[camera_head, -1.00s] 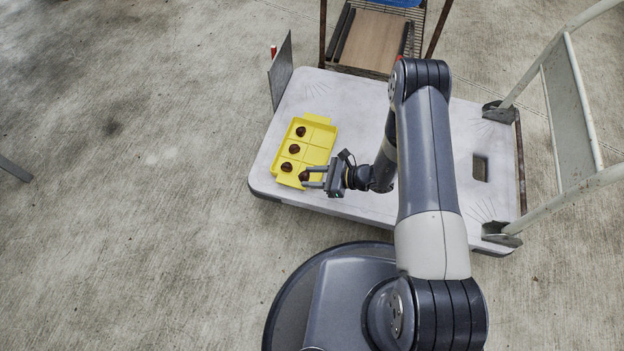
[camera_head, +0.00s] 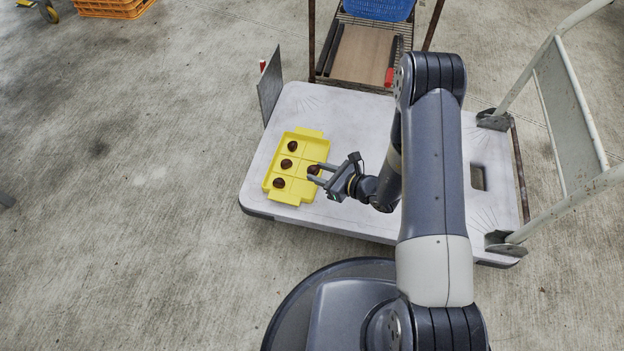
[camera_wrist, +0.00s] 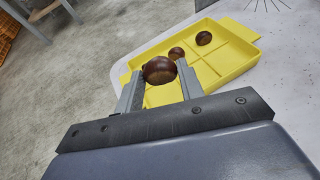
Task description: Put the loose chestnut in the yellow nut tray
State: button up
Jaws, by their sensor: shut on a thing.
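The yellow nut tray (camera_head: 316,149) lies on a pale platform, with compartments in two columns. Brown chestnuts sit in its left column: one at the back (camera_head: 292,146), one in the middle (camera_head: 287,163) and one at the front (camera_head: 279,183). My gripper (camera_head: 311,172) is shut on the loose chestnut (camera_head: 313,168), at the right column in the head view. In the wrist view this chestnut (camera_wrist: 159,69) is pinched between the fingertips, in front of the tray (camera_wrist: 228,62). Two tray chestnuts show behind it. I cannot tell whether the held chestnut touches the tray.
The pale platform (camera_head: 350,130) is clear behind the tray. A grey upright plate (camera_head: 270,88) stands at its left edge and a metal handle frame (camera_head: 575,120) at its right. A rack with a blue basket (camera_head: 378,8) stands behind. An orange crate (camera_head: 113,7) is far left.

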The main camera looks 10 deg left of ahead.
notch_tip(320, 180, down, 7)
jog(key=shift+r+b, duration=0.2)
jog(key=shift+b, duration=0.95)
jog(key=shift+f, duration=0.1)
jog(key=shift+f+b, duration=0.4)
jog(key=shift+b, duration=0.1)
jog(key=shift+f, duration=0.1)
jog(key=o, duration=1)
jog(key=shift+o, duration=0.2)
jog(key=shift+r+p, duration=0.85)
jog(key=shift+r, duration=0.05)
jog(key=p+v, duration=0.3)
jog(key=v, duration=0.8)
jog(key=shift+s+d, duration=0.25)
jog(key=shift+d, duration=0.15)
jog(key=shift+f, duration=0.1)
